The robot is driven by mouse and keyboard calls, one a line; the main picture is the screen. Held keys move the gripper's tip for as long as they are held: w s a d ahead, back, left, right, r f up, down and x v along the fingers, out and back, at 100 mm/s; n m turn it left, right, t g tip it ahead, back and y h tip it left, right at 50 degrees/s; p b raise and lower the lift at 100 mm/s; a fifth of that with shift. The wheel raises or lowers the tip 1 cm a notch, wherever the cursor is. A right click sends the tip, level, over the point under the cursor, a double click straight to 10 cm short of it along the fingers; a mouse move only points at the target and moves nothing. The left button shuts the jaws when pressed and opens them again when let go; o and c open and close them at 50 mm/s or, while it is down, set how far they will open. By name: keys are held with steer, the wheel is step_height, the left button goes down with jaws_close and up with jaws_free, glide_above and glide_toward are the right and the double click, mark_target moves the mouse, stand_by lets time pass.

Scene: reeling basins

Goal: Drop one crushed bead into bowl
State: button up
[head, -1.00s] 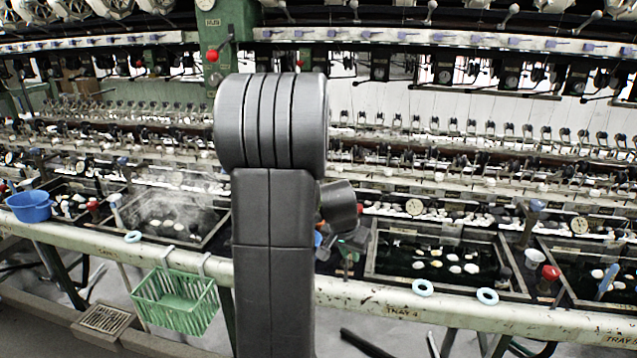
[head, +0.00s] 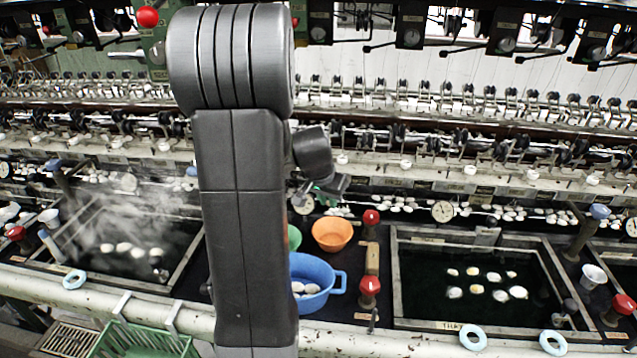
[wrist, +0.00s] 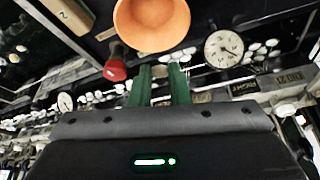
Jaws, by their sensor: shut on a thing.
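My gripper (head: 325,187) is partly hidden behind my own arm in the head view, held above the black bench. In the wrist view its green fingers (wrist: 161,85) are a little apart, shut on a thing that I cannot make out. An orange bowl (head: 332,235) stands on the bench below and to the right of the gripper. It also shows at the top of the wrist view (wrist: 152,25), beyond the fingertips and apart from them. A green bowl (head: 294,238) is mostly hidden by my arm. No crushed bead can be told apart.
A blue pan (head: 318,272) with white cocoons stands in front of the bowls. Red knobs (head: 371,217) rise to the right of them. A framed dark basin (head: 478,262) with floating cocoons lies further right. A steaming basin (head: 128,232) lies left. A green basket (head: 140,343) hangs in front.

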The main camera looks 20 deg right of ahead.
step_height(320, 180, down, 5)
steer(key=b, duration=0.3)
steer(key=shift+f+b, duration=0.2)
steer(key=shift+b, duration=0.1)
steer(key=o, duration=0.7)
steer(key=shift+r, duration=0.1)
steer(key=v, duration=1.3)
steer(key=shift+s+a+r, duration=0.1)
steer(key=shift+r, duration=0.2)
steer(key=shift+f, duration=0.1)
